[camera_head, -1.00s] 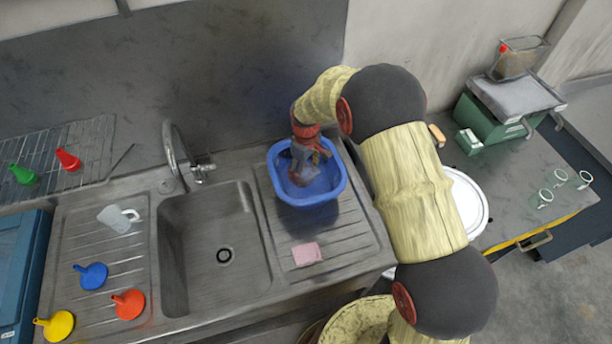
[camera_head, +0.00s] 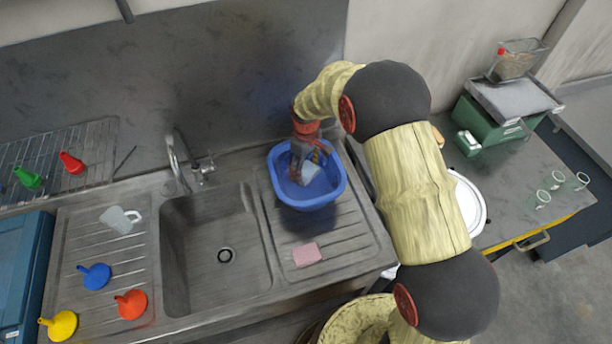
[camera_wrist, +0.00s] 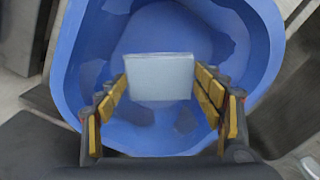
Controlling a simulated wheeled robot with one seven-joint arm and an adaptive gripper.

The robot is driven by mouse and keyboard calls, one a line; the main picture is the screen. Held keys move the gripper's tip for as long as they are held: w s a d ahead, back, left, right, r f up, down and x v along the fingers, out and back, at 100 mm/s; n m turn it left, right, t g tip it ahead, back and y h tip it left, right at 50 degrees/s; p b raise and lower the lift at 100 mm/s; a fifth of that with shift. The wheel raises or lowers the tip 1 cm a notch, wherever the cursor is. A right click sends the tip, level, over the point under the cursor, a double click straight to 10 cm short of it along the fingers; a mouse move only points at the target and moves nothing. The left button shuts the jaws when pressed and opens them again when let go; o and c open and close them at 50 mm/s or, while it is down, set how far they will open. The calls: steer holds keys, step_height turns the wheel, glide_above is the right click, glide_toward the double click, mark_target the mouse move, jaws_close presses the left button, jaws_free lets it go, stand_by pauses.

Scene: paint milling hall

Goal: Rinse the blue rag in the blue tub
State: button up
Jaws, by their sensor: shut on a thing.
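The blue tub (camera_head: 336,192) stands on the right drainboard beside the sink. It also shows in the wrist view (camera_wrist: 262,40), filling most of the picture. My gripper (camera_head: 301,168) reaches down into the tub. In the wrist view my gripper (camera_wrist: 160,84) has its two yellow-padded fingers on either side of a pale blue rag (camera_wrist: 158,78) and is shut on it. The rag (camera_head: 311,172) looks like a flat light patch inside the tub. It hangs over the tub's bottom; I cannot tell whether it touches it or any water.
The steel sink (camera_head: 222,220) lies left of the tub, with a faucet (camera_head: 190,160) behind it. A pink sponge (camera_head: 307,254) lies in front of the tub. A clear jug (camera_head: 119,219) and several coloured funnels lie on the left drainboard.

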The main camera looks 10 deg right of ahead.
mark_target(306, 171)
steer(key=shift+r+p, duration=2.05)
steer(key=shift+r, duration=2)
steer(key=shift+r, duration=0.1)
step_height(306, 171, up, 4)
steer(key=shift+f+p, duration=0.1)
steer(key=shift+p, duration=0.95)
